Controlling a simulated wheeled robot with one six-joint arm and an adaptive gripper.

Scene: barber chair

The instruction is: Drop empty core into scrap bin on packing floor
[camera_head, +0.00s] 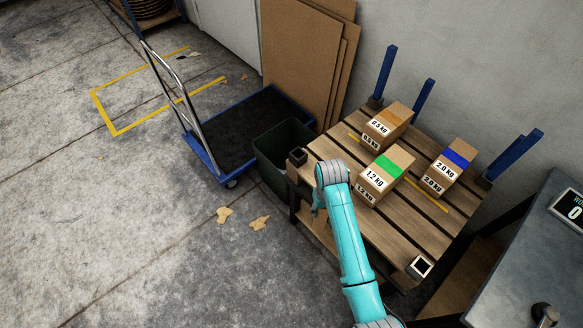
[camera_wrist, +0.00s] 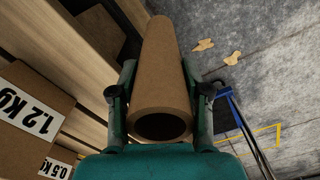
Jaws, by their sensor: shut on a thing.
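The empty core, a brown cardboard tube (camera_wrist: 158,45), lies between the two fingers of my gripper (camera_wrist: 158,80) in the wrist view. My gripper is shut on it, and the tube's open dark end faces the camera. In the head view my gripper (camera_head: 317,208) is by the left edge of the wooden slatted table, and the core cannot be made out there. The scrap bin, a dark green open-topped bin (camera_head: 268,165), stands on the floor beyond my gripper, between the table and the cart. I cannot tell what is in the bin.
The slatted table (camera_head: 408,235) holds boxes marked 0.5 KG (camera_head: 386,125), 1.2 KG (camera_head: 385,175) and 2.0 KG (camera_head: 447,167). Blue posts rise at its back. A flat cart (camera_head: 203,150) stands left of the bin. Cardboard sheets (camera_head: 298,55) lean behind. The left floor is largely clear.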

